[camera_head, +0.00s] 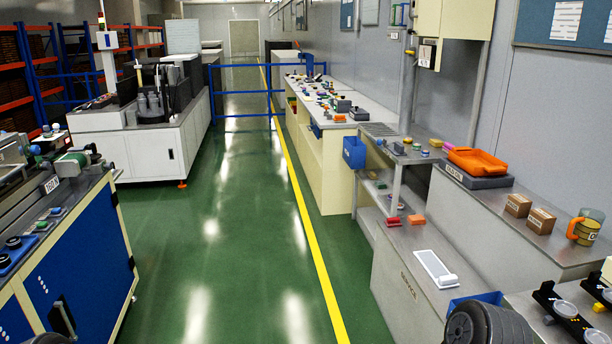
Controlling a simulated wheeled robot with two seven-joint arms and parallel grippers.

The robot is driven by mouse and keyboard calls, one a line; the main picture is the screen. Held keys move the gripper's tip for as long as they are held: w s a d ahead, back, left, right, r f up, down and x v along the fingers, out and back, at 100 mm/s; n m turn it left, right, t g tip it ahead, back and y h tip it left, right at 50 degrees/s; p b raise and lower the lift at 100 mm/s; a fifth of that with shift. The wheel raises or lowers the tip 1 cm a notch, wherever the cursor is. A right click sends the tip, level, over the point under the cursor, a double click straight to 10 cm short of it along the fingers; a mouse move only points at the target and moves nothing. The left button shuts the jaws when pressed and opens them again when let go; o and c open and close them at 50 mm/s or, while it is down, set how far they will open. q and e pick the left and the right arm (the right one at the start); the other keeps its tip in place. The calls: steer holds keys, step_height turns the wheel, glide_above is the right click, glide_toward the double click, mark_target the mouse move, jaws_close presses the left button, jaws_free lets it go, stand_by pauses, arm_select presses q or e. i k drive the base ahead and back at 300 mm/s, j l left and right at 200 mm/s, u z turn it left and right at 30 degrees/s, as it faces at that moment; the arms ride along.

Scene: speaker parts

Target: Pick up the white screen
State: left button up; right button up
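A white flat rectangular piece, which looks like the white screen (436,268), lies on the grey counter at the lower right. It has a thin raised rim and a wider end toward the front. Nothing touches it from above. Neither of my grippers shows in the head view, so their state is hidden.
A blue bin (476,300) sits just in front of the white piece. The green floor (220,260) in the middle is clear.

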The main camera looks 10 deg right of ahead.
mark_target(441, 277)
steer(key=i, duration=3.9)
steer(key=z, duration=4.2)
